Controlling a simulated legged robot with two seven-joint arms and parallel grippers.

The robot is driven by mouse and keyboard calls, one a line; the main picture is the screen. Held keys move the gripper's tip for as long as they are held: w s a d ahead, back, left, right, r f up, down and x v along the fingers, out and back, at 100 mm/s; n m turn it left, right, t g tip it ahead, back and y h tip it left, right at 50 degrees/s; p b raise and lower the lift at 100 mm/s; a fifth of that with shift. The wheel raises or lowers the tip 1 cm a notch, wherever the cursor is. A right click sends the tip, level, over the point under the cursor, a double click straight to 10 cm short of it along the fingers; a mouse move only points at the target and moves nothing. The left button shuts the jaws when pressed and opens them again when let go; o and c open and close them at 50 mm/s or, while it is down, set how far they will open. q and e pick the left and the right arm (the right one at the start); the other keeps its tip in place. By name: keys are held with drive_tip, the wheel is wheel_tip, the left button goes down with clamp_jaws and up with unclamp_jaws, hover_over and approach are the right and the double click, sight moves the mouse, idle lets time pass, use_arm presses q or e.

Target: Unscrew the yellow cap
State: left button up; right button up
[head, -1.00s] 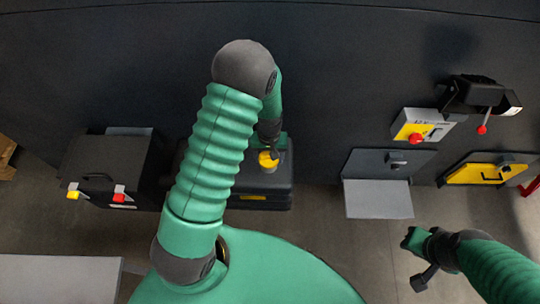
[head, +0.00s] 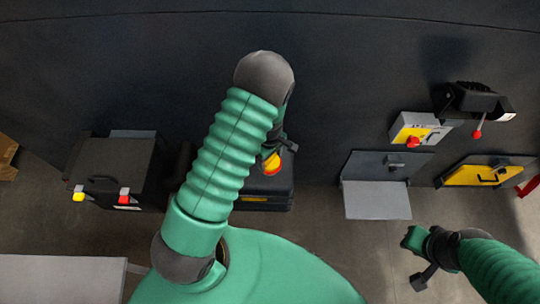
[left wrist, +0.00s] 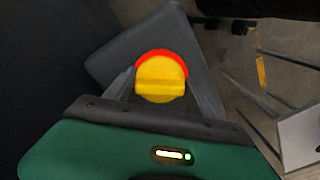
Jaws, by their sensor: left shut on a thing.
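The yellow cap (head: 271,162) sits on top of a dark grey box-shaped tank (head: 263,188) near the middle of the head view. In the left wrist view the cap (left wrist: 160,78) has a raised grip bar, and a red rim (left wrist: 162,56) shows around its far edge. My left gripper (left wrist: 162,88) has one finger on each side of the cap and is shut on it. In the head view my left gripper (head: 274,148) is partly hidden by my arm. My right gripper (head: 414,256) hangs empty at the lower right; its jaw gap is unclear.
A black case (head: 112,172) with yellow and red latches stands left of the tank. On the right are a grey box with a red button (head: 413,141), a grey shelf (head: 377,199), a yellow panel (head: 483,175) and a black lever unit (head: 474,101).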

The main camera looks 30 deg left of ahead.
use_arm(q)
drive_tip(key=n+p, duration=0.1)
drive_tip(key=n, duration=0.2)
drive_tip(key=n+p, duration=0.1)
drive_tip(key=n, duration=0.2)
drive_tip(key=n+p, duration=0.1)
drive_tip(key=n, duration=0.2)
drive_tip(key=shift+r, duration=0.4)
drive_tip(key=shift+f+n+p, duration=0.1)
drive_tip(key=shift+n+p, duration=0.55)
drive_tip(key=shift+n, duration=0.45)
drive_tip(key=shift+w+f+n, duration=0.1)
drive_tip(key=shift+f+n, duration=0.05)
drive_tip(key=shift+n, duration=0.35)
drive_tip(key=shift+f, duration=0.15)
drive_tip(key=shift+r+p, duration=1.9)
drive_tip(key=shift+r, duration=0.4)
drive_tip(key=shift+f, duration=0.1)
